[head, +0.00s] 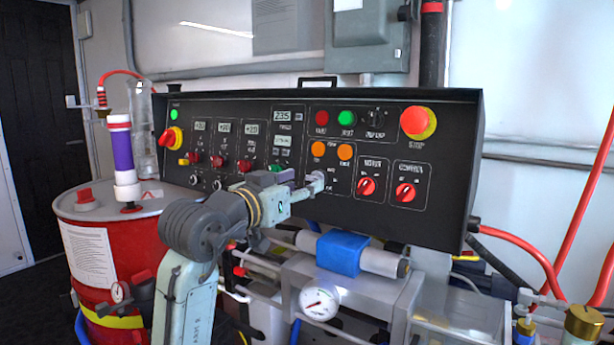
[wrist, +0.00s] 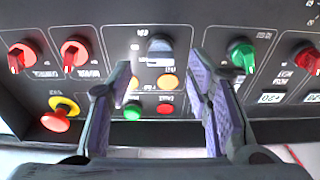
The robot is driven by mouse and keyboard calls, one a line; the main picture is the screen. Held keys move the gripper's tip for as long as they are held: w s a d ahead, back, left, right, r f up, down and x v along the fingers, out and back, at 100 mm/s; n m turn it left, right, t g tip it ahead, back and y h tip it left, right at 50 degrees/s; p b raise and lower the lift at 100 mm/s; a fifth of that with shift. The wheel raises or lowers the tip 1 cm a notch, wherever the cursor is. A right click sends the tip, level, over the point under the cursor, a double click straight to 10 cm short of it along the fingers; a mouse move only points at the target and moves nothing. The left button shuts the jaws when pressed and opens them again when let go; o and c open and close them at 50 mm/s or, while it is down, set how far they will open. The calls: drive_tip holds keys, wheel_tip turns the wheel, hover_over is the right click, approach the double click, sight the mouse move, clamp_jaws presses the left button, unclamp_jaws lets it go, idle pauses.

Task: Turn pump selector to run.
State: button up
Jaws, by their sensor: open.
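In the wrist view, which shows the panel upside down, a grey-blue selector knob (wrist: 158,48) sits on the black panel between and just beyond my fingertips. I take it to be the pump selector; its label is too small to read. My gripper (wrist: 158,68) is open, with one purple-padded finger on each side of the knob's line. No contact with the knob shows. In the head view my gripper (head: 304,186) is at the panel's lower middle, below the orange buttons, and largely covers that spot. The knob's pointer setting cannot be read.
The control panel (head: 450,130) also bears two red selectors (head: 366,187), a green selector (wrist: 240,55), two orange buttons (head: 345,151) and a red stop button (head: 415,121). Pipes and a blue-banded cylinder (head: 342,253) lie below. A red drum (head: 140,230) stands left.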

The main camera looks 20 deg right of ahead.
sight(312, 180)
drive_tip(key=shift+x, duration=1.6)
clamp_jaws()
